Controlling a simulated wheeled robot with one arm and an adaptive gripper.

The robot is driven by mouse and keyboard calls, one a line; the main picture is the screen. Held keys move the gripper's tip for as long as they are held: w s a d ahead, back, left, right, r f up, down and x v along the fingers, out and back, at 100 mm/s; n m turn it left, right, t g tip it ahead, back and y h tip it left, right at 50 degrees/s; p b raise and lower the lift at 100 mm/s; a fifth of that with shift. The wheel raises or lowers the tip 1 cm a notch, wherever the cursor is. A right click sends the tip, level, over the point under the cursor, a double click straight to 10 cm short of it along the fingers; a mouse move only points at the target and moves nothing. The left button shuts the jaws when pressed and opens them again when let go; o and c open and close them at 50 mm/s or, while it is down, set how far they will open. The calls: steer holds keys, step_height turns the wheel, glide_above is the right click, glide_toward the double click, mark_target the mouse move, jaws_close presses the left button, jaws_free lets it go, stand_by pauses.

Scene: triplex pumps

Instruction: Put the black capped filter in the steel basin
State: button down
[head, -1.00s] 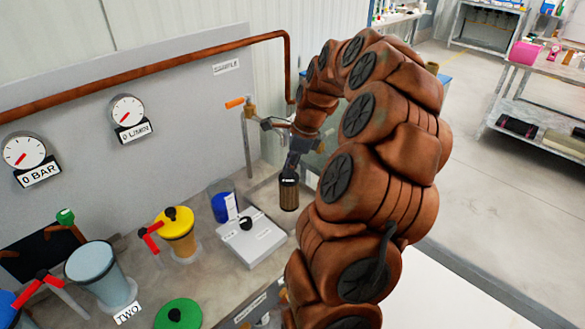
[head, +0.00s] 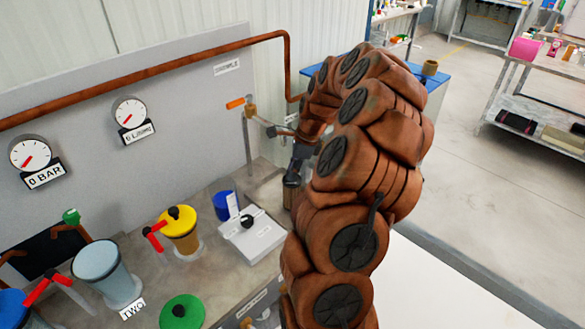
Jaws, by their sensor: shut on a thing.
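My gripper (head: 292,181) is shut on the black capped filter (head: 288,198), at the right end of the bench under the sample tap. Only a narrow brown part of the filter's body shows. My arm covers much of it, and its black cap is hard to make out. The steel basin is not clearly visible; a pale grey edge (head: 266,188) left of the filter may be part of it. I cannot tell whether the filter is over, in or beside the basin.
The sample tap (head: 250,108) with its orange handle stands behind my gripper. A white box with a black knob (head: 256,238), a blue cup (head: 223,206) and a yellow-lidded vessel (head: 180,232) stand left of it. A blue cabinet (head: 437,86) stands at the back right.

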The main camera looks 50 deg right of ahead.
steer(key=shift+f, duration=0.25)
steer(key=c, duration=1.1)
jaws_free()
steer(key=shift+r, duration=0.1)
steer(key=shift+c, duration=0.2)
steer(key=shift+r, duration=0.1)
steer(key=b+v, duration=0.3)
steer(key=v, duration=0.9)
steer(key=shift+a, duration=0.1)
